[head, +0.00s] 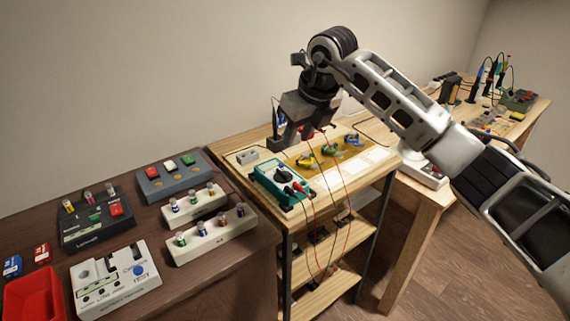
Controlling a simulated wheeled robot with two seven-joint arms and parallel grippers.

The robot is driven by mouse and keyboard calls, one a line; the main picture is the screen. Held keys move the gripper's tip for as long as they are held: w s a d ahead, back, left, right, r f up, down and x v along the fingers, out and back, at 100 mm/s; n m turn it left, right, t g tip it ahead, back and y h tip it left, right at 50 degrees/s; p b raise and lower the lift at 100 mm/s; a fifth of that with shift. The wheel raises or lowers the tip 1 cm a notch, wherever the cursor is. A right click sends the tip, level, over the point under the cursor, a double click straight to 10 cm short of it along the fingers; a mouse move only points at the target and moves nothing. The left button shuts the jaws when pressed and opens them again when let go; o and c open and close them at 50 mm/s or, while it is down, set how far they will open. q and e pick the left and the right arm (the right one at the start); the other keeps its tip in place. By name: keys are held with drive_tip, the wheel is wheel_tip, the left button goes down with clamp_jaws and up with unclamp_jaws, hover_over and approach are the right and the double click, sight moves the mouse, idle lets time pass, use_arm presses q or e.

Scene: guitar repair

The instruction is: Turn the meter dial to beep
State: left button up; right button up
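The meter (268,188) is a teal-framed multimeter with a dark round dial (284,174) in its middle. It lies near the front left corner of the light wooden shelf top. Red and black leads plug into its right part. The dial's markings are too small to read. My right gripper (287,143) points down over the back of the shelf top, behind the meter and apart from it. I cannot tell whether its fingers are open or shut. My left gripper is not in view.
Red leads (316,210) hang over the shelf's front edge. Small colored parts lie on a yellow mat (300,160) right of the meter. A small grey block (246,156) sits behind it. A dark table (215,277) on the left holds battery trays and a tester (115,280).

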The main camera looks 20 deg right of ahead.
sight(283, 171)
drive_tip(key=p+x, duration=0.1)
drive_tip(key=x, duration=1)
drive_tip(key=shift+w+a+f, duration=0.1)
drive_tip(key=shift+w+f, duration=0.1)
drive_tip(key=shift+f, duration=0.15)
drive_tip(key=shift+c, duration=0.3)
clamp_jaws()
